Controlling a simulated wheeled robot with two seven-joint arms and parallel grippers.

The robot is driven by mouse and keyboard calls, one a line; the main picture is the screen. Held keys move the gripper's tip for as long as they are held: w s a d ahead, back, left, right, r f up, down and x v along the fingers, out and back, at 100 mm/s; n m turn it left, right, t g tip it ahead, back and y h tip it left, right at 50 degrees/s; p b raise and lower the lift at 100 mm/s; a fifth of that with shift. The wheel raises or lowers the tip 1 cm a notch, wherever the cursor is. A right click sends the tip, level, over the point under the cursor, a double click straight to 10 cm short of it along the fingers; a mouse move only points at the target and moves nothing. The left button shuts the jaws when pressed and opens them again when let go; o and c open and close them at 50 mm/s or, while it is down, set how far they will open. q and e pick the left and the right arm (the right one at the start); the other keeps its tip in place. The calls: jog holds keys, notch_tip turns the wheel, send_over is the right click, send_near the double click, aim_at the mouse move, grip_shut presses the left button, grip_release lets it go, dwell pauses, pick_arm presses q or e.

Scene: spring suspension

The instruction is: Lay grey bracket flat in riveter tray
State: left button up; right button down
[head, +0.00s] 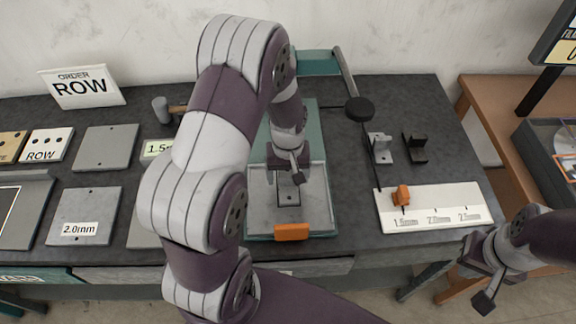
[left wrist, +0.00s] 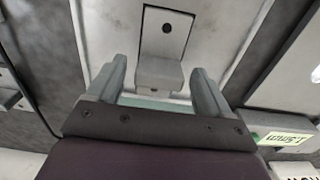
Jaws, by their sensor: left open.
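A grey L-shaped bracket (left wrist: 162,42) lies in the riveter tray (left wrist: 222,50). Its plate with one hole faces up, and its bent flange is nearest my left gripper (left wrist: 157,85). The fingers are open on either side of the flange, with gaps; I cannot tell the height between them. In the head view, my left gripper (head: 291,174) is over the tray (head: 318,205) and partly hides the bracket (head: 289,198). My right gripper (head: 482,278) hangs at the lower right, away from the table; its opening is unclear.
An orange block (head: 291,231) sits at the tray's front edge. Another grey bracket (head: 382,149) and a black bracket (head: 415,148) stand to the right. A white marked board (head: 450,205) holds an orange piece (head: 400,195). The riveter lever with a black knob (head: 359,110) rises beside the tray.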

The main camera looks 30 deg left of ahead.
aim_at(288, 175)
pick_arm(q)
notch_tip(288, 175, up, 11)
jog(key=b, duration=0.1)
jog(key=s+d+f+m+t, duration=0.1)
jog(key=s+d+m, duration=0.4)
jog(key=s, duration=0.3)
jog(key=shift+s+d+m, duration=0.15)
jog(key=shift+s+m, duration=0.25)
jog(key=shift+m, duration=0.4)
